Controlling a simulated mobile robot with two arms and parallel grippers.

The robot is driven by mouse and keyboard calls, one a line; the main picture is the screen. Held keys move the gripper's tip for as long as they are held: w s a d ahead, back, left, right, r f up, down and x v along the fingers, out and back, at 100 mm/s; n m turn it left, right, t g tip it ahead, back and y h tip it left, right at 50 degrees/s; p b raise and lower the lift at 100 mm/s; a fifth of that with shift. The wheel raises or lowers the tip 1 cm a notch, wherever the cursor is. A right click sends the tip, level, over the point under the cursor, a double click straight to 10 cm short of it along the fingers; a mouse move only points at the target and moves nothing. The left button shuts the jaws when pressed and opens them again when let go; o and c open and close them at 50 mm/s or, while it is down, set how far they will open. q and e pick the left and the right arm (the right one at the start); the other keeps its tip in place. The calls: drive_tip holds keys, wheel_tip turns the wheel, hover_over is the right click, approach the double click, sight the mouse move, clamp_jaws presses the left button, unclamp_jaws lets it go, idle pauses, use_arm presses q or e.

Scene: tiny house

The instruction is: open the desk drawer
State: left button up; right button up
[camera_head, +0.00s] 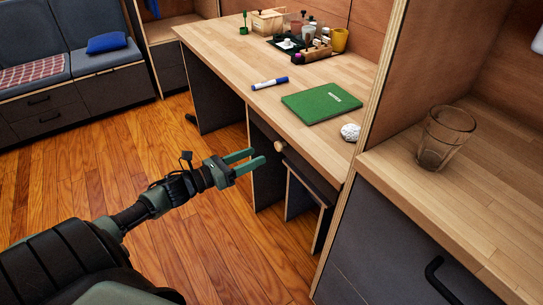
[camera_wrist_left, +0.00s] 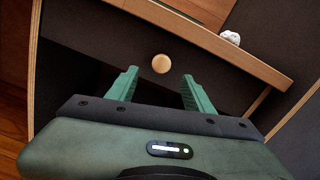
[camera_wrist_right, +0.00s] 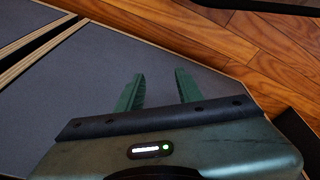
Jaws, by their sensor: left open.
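The desk drawer (camera_head: 262,126) has a dark front under the desk top and looks shut. Its round wooden knob (camera_head: 281,147) sticks out from the front. My left gripper (camera_head: 262,157) is open and empty just in front of the knob. In the left wrist view the knob (camera_wrist_left: 161,63) shows just beyond the gap between the fingertips (camera_wrist_left: 160,74), about centred, with no finger seen touching it. My right gripper (camera_wrist_right: 157,76) shows only in its own wrist view, open and empty, over a grey panel.
The desk top (camera_head: 235,70) holds a green book (camera_head: 321,103), a blue marker (camera_head: 269,83), a crumpled white ball (camera_head: 350,132) and a dark tray with several items. A glass (camera_head: 440,137) stands on the right counter (camera_head: 500,190). Wooden floor (camera_head: 190,235) lies open left of the desk.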

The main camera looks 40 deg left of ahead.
sight(277, 147)
use_arm(q)
drive_tip(key=x, duration=0.7)
drive_tip(key=shift+w+d+r+b, duration=0.1)
drive_tip(key=shift+d+b, duration=0.05)
drive_tip(key=shift+b, duration=0.15)
use_arm(e)
drive_tip(key=r, duration=0.2)
drive_tip(key=shift+w+r, duration=0.2)
drive_tip(key=shift+r, duration=0.1)
use_arm(q)
clamp_jaws()
idle(0.6)
